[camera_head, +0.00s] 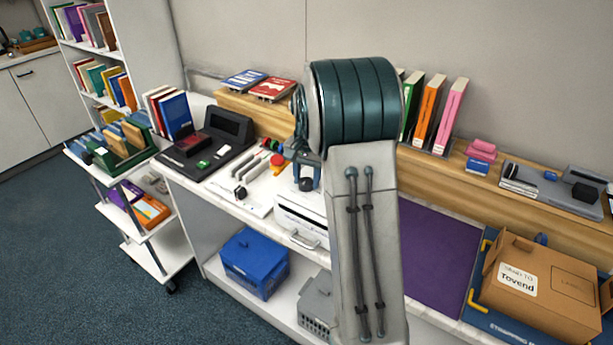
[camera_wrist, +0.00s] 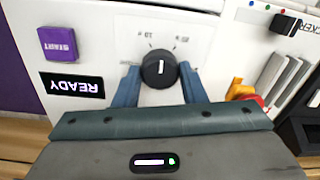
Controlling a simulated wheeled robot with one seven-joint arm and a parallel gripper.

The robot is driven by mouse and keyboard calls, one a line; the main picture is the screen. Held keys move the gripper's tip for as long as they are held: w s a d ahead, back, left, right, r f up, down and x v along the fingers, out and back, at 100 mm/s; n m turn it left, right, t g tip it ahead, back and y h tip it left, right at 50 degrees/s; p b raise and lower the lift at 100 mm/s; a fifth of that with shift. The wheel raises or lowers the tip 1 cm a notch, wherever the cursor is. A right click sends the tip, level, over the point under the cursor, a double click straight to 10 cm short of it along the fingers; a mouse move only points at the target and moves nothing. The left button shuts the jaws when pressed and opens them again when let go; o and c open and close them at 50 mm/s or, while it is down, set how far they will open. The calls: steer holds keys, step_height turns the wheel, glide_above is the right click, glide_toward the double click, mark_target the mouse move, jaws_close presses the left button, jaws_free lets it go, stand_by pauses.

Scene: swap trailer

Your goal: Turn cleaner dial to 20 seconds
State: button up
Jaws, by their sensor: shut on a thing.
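The cleaner dial (camera_wrist: 160,76) is a round black knob with a short white mark, set on a white panel in the wrist view. The mark stands nearly upright in the picture. Small labels sit beyond the dial; one looks like 10, the other is too blurred to read. My gripper (camera_wrist: 159,68) has its two blue fingers shut on the dial's sides. In the head view my gripper (camera_head: 306,176) reaches down over the dial (camera_head: 306,184) on top of the white cleaner (camera_head: 301,213); my arm hides part of the cleaner.
A purple START button (camera_wrist: 59,43) and a READY display (camera_wrist: 72,85) sit left of the dial in the wrist view. Red and yellow parts (camera_wrist: 243,93) lie close to the right. A black device (camera_head: 222,138) and a cardboard box (camera_head: 545,285) stand on the bench.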

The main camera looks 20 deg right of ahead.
mark_target(307, 181)
steer(key=m+p, duration=0.1)
steer(key=m, duration=0.5)
steer(key=shift+r, duration=0.1)
steer(key=shift+m, duration=0.4)
steer(key=o, duration=1)
steer(key=r, duration=1.3)
steer(key=shift+s+r, duration=0.2)
steer(key=shift+r, duration=0.2)
